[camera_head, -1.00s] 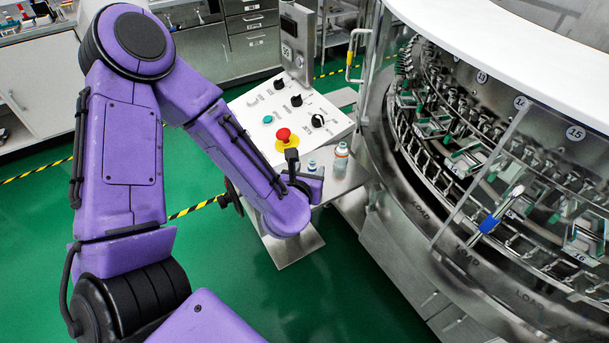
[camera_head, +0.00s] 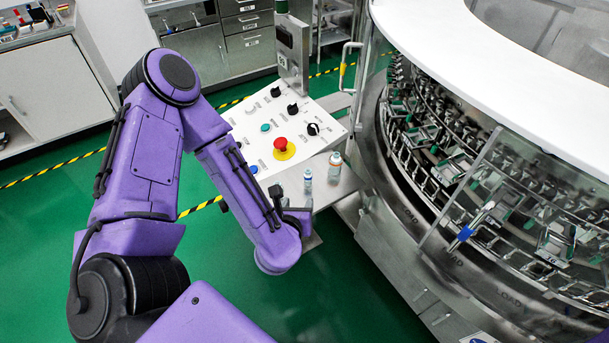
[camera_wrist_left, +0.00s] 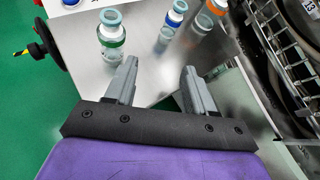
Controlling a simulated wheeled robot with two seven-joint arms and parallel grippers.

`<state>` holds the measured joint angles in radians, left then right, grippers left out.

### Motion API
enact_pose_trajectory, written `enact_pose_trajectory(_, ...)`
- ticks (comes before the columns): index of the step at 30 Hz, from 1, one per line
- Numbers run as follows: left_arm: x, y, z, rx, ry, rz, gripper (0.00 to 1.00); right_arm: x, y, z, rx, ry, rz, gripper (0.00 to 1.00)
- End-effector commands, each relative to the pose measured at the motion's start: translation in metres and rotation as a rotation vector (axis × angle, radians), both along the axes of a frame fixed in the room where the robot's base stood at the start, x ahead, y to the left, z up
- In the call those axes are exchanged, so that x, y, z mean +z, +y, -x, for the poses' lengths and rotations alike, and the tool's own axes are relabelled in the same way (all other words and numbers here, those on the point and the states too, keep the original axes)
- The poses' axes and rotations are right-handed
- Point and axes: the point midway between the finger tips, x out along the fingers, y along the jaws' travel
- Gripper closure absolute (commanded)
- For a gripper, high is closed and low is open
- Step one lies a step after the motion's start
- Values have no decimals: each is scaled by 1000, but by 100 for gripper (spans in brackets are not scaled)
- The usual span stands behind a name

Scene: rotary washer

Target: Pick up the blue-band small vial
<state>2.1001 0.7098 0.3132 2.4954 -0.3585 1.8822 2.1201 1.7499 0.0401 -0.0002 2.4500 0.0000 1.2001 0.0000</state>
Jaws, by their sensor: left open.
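The blue-band small vial (camera_head: 308,178) stands upright on the steel shelf (camera_head: 337,192) beside the washer. In the left wrist view the blue-band vial (camera_wrist_left: 172,22) stands at the top middle, between a green-band vial (camera_wrist_left: 111,38) on the left and an orange-band vial (camera_wrist_left: 208,17) on the right. My left gripper (camera_wrist_left: 159,72) is open and empty, its fingers pointing towards the vials and apart from them. In the head view the purple wrist hides most of this gripper. My right gripper is not in view.
A control panel (camera_head: 256,128) with a red stop button (camera_head: 281,145) adjoins the shelf. The orange-band vial (camera_head: 335,166) stands close to the right of the blue-band one. The rotary washer (camera_head: 430,215) with its metal holders fills the right side. Green floor is open below.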

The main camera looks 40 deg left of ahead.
Motion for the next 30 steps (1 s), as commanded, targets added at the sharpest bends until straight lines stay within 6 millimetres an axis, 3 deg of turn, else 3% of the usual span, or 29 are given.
enact_pose_trajectory(1,-12,0,0,38,2,59,46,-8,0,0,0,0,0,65)
enact_pose_trajectory(4,-11,2,-10,56,-17,95,46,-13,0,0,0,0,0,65)
enact_pose_trajectory(10,27,14,-41,-24,-81,-61,46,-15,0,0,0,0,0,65)
enact_pose_trajectory(13,31,10,-45,-88,-64,-154,46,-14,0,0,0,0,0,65)
enact_pose_trajectory(24,11,31,-88,-98,-47,-184,46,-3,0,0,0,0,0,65)
enact_pose_trajectory(30,-2,41,-117,-99,-47,-183,46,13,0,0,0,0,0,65)
